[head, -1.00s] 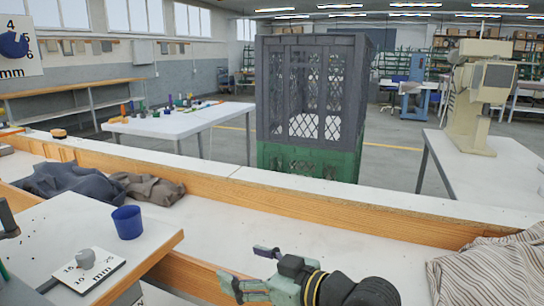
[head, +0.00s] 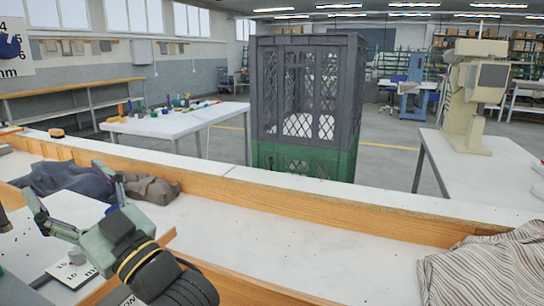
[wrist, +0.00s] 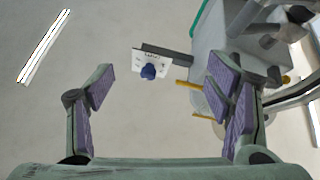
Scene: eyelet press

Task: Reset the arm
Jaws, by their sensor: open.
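My gripper (head: 72,200) is at the lower left of the head view, above the small white table, with its two fingers spread apart. In the wrist view my gripper (wrist: 160,110) shows both fingers with purple pads wide apart and nothing between them. A white card with a blue knob (wrist: 148,71) shows beyond the fingers, well away from them.
A grey crate (head: 300,90) stands on a green crate (head: 285,160) beyond the wooden-edged bench. Dark cloth (head: 62,178) lies at the left and striped cloth (head: 490,270) at the right. The white bench surface (head: 300,230) between them is mostly clear.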

